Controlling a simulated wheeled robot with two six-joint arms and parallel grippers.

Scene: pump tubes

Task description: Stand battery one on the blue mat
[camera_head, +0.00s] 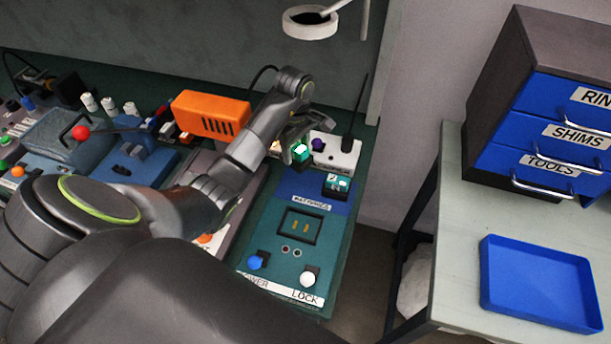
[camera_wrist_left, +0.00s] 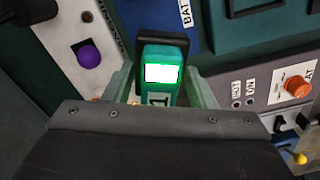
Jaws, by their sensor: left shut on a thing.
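Battery one (camera_head: 300,153) is a teal-green block with a bright white panel. My left gripper (camera_head: 297,142) is shut on it near the far edge of the blue mat. In the left wrist view battery one (camera_wrist_left: 162,72) sits between the fingers, its panel lit and a "1" partly visible below. The blue mat (camera_head: 290,183), labelled for batteries, lies just nearer than it. I cannot tell whether the battery's base touches anything. A second teal battery (camera_head: 337,185) stands at the mat's right side. My right gripper is out of view.
A white box with a purple knob (camera_head: 319,144) stands beside the held battery. A dark battery socket (camera_head: 300,226) and blue and white knobs lie nearer. An orange box (camera_head: 211,114) stands to the left. A blue tray (camera_head: 540,283) is on the right table.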

